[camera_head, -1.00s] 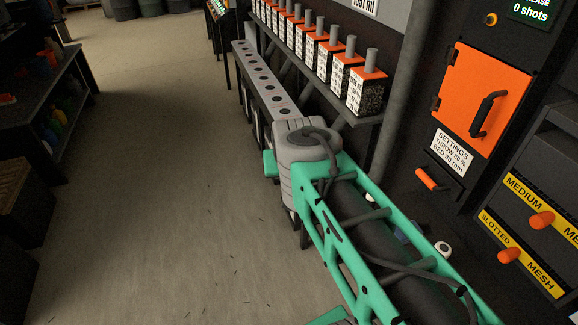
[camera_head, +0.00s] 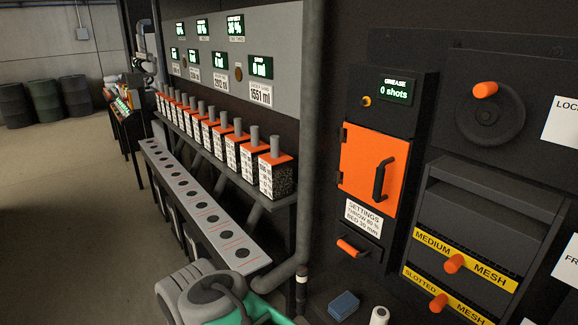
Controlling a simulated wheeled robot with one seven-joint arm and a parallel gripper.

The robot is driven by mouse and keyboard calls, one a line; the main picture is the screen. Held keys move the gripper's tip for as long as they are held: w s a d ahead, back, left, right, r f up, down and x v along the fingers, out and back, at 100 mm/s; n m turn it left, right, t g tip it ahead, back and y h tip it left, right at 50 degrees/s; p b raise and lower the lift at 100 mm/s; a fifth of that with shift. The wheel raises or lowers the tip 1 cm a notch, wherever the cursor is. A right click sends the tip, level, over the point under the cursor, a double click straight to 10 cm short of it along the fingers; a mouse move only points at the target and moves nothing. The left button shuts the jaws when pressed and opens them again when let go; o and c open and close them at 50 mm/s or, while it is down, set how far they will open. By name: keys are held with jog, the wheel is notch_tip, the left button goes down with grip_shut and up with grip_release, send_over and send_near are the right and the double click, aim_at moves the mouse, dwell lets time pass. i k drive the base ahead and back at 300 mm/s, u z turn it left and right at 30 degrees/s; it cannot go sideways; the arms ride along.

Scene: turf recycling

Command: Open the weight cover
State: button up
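No cover with a readable weight label shows. An orange door (camera_head: 370,168) with a dark vertical handle (camera_head: 382,180) is shut on the black machine at the right of centre, under a small screen reading "GREASE 0 shots". A row of weight-like blocks (camera_head: 277,176) with orange tops and grey posts stands on a shelf left of the door. At the lower left a grey rounded part and a green frame show, which look like my arm. My gripper is out of view.
A perforated grey rail (camera_head: 205,215) runs below the blocks. A grey pipe (camera_head: 308,150) stands left of the door. Below it are a settings label, an orange handle (camera_head: 349,246), a blue block (camera_head: 343,304) and mesh drawers (camera_head: 465,262). A handwheel (camera_head: 491,113) is upper right. Open floor lies left.

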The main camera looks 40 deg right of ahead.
aim_at(373, 166)
jog(key=z, duration=1.9)
jog(key=k, duration=0.35)
jog(key=u, duration=1)
